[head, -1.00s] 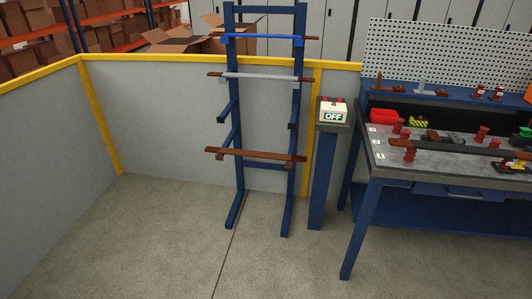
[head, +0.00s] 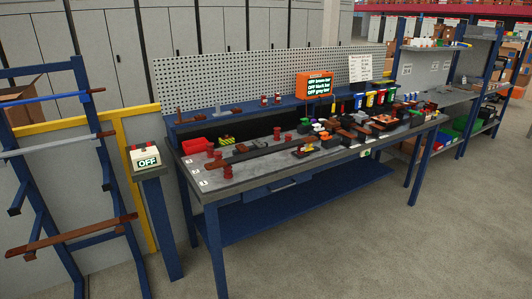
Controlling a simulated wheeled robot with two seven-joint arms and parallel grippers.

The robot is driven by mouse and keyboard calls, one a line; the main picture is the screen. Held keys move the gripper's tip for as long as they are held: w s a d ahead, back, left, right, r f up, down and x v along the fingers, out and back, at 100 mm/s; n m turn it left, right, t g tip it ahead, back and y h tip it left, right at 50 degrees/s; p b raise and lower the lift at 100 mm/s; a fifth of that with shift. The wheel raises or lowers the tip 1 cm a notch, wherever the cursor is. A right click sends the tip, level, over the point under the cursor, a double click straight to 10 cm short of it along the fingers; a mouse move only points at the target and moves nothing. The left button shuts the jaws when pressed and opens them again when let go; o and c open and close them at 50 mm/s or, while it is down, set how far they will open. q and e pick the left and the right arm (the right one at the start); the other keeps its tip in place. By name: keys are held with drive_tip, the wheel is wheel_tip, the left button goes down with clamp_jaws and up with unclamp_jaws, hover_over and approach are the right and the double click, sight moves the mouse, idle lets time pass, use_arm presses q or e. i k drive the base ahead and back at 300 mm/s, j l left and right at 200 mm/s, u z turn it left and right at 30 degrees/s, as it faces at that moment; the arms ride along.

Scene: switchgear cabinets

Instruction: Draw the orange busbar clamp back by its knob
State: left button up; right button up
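Neither of my grippers is in view. A workbench (head: 215,187) with a blue frame stands in the middle of the head view, crowded with small parts. A small orange part (head: 324,135) sits among them near the middle of the bench top. It may be the orange busbar clamp, but it is too small to make out a knob or its position. A dark brown bar (head: 255,153) lies lengthwise on the bench, with several dark red posts beside it.
An orange display box (head: 315,85) stands on the bench's rear shelf. A grey pedestal box reading OFF (head: 146,158) is left of the bench. A blue rack (head: 30,190) holds bars at far left. The floor in front (head: 330,240) is clear.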

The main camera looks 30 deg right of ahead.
sight(326, 135)
drive_tip(key=z, duration=0.4)
drive_tip(key=i+l+z, duration=0.95)
drive_tip(key=i, duration=0.25)
drive_tip(key=i+l, duration=0.2)
drive_tip(key=i, duration=0.3)
drive_tip(key=i+l, duration=0.2)
drive_tip(key=i, duration=0.3)
drive_tip(key=i+l+z, duration=0.1)
drive_tip(key=i, duration=0.35)
drive_tip(key=i+l, duration=0.25)
drive_tip(key=i, duration=0.25)
drive_tip(key=u, duration=3.1)
